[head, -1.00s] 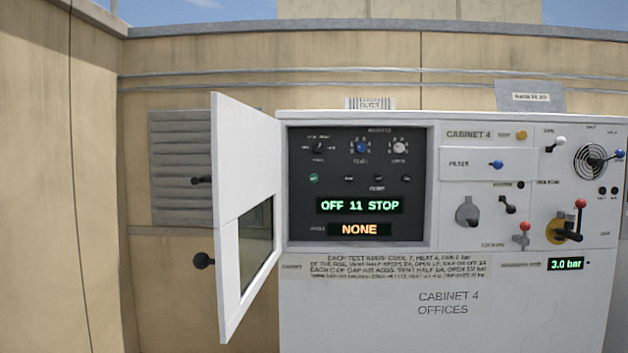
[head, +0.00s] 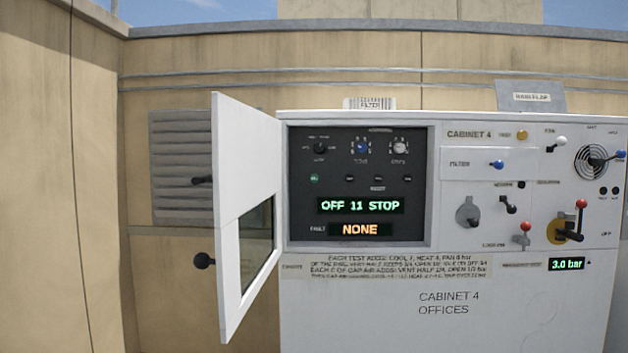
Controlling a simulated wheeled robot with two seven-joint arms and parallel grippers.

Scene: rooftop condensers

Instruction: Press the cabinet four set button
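Cabinet 4 (head: 450,310) is a white cabinet labelled "CABINET 4 OFFICES". Its white door (head: 246,150) stands open to the left, so the dark control panel (head: 300,212) is uncovered. A row of small buttons crosses the panel: a green one (head: 314,178) at the left and several dark ones to its right (head: 378,178). Their labels are too small to read, so I cannot tell which is set. Neither gripper is in view.
The open door juts toward me left of the panel. Three knobs, one blue (head: 361,147), sit above the buttons. To the right are levers with red (head: 582,204), blue and white ends, and a "3.0 bar" display (head: 566,264). A tan wall (head: 300,75) stands behind.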

